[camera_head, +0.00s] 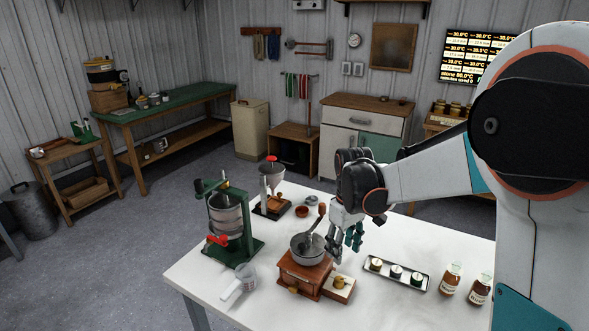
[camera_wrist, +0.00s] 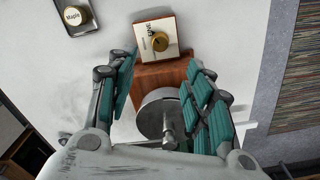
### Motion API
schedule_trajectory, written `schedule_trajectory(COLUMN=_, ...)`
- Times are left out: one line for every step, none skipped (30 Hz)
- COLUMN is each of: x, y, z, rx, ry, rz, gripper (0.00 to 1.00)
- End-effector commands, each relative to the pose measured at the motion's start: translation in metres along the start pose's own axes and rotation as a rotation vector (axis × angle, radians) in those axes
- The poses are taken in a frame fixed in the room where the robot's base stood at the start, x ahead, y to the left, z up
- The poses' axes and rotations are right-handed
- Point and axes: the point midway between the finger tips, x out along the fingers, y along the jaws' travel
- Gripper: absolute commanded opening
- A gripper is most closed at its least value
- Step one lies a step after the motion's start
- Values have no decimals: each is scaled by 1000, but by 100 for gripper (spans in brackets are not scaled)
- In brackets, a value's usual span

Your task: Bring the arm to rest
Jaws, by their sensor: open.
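My gripper (camera_head: 345,243) has teal finger pads and hangs at the end of my white arm (camera_head: 425,172), which reaches in from the right over the white table. It is open and close beside the grey bowl of a wooden hand grinder (camera_head: 303,278), at its right. In the wrist view my gripper (camera_wrist: 157,65) has its fingers spread, with nothing held between them. The grinder's wooden box (camera_wrist: 160,75) and metal bowl show beyond and between the fingers. I cannot tell whether a finger touches the bowl.
The white table (camera_head: 215,301) also holds a green press (camera_head: 230,225), a red-topped device (camera_head: 271,187), a drawer with a brass knob (camera_head: 338,288), a tray of small jars (camera_head: 396,272) and brown bottles (camera_head: 450,278). A green-topped bench (camera_head: 180,104) and cabinet (camera_head: 365,130) stand behind.

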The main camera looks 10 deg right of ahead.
Motion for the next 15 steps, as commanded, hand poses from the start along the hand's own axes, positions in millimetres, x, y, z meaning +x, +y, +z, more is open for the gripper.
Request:
schedule_trajectory(x=-6, y=-2, z=4, rx=7, ry=7, rz=4, gripper=47)
schedule_trajectory(x=-9, y=-4, z=7, rx=14, ry=14, rz=8, gripper=47)
schedule_trajectory(x=-16, y=-6, z=11, rx=25, ry=26, rz=15, gripper=47)
schedule_trajectory(x=-21, y=-8, z=14, rx=36, ry=37, rz=20, gripper=47)
schedule_trajectory(x=-27, y=-11, z=18, rx=46, ry=48, rz=26, gripper=47)
schedule_trajectory(x=-35, y=-14, z=24, rx=63, ry=65, rz=35, gripper=47)
schedule_trajectory(x=-41, y=-17, z=29, rx=76, ry=78, rz=42, gripper=47)
schedule_trajectory(x=-47, y=-20, z=34, rx=88, ry=93, rz=49, gripper=47)
schedule_trajectory(x=-54, y=-24, z=40, rx=106, ry=111, rz=57, gripper=47)
schedule_trajectory(x=-59, y=-26, z=45, rx=119, ry=125, rz=63, gripper=47)
schedule_trajectory(x=-64, y=-29, z=50, rx=132, ry=139, rz=69, gripper=47)
schedule_trajectory(x=-70, y=-33, z=57, rx=149, ry=157, rz=76, gripper=47)
schedule_trajectory(x=-75, y=-36, z=62, rx=162, ry=172, rz=82, gripper=47)
schedule_trajectory(x=-79, y=-39, z=67, rx=175, ry=185, rz=87, gripper=47)
schedule_trajectory(x=-84, y=-43, z=74, rx=192, ry=205, rz=94, gripper=47)
